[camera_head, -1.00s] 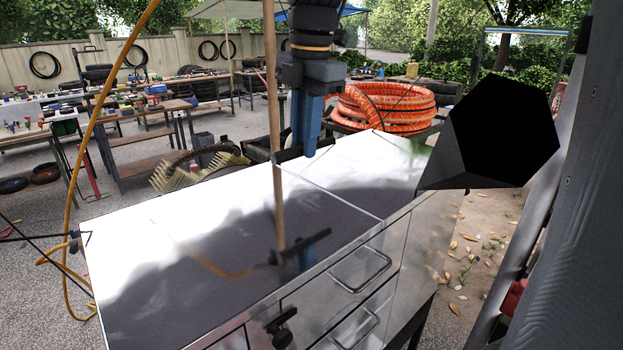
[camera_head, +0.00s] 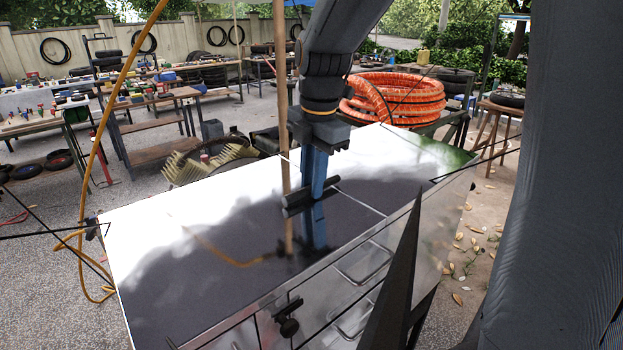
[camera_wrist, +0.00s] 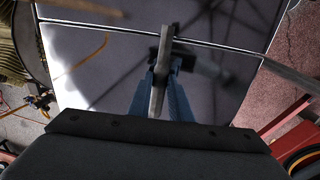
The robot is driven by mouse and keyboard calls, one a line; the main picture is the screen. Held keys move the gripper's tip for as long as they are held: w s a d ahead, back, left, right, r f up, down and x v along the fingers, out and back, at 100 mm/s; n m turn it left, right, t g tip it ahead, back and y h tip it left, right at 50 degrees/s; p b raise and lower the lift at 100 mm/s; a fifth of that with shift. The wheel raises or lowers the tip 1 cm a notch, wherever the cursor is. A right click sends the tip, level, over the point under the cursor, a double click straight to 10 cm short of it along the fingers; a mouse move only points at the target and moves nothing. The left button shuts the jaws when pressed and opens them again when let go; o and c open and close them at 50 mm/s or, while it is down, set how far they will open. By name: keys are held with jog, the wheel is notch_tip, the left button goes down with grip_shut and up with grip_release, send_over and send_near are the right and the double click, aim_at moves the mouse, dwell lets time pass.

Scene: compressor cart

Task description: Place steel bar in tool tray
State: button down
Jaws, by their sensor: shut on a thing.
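My gripper (camera_head: 313,190) points down with its blue fingers closed around the dark grey steel bar (camera_head: 297,204). The bar lies crosswise in the fingers, low over the shiny metal top of the cart (camera_head: 215,265). In the wrist view the bar (camera_wrist: 161,70) sticks out beyond the fingers (camera_wrist: 160,100), and a dark reflection shows beside it. A small gap seems to separate bar and top, but I cannot tell its size. I cannot make out a separate tool tray; the top shows bare panels divided by a thin seam.
A wooden pole (camera_head: 283,110) appears close behind the gripper. Drawer handles (camera_head: 364,264) and a black latch (camera_head: 288,326) are on the cart's front. A yellow hose (camera_head: 92,180) hangs at left. An orange hose coil (camera_head: 395,98) lies behind. The cart top's left part is clear.

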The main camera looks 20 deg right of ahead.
jog(key=shift+f, duration=0.1)
jog(key=c, duration=1.9)
grip_release()
jog(key=shift+o, duration=1.4)
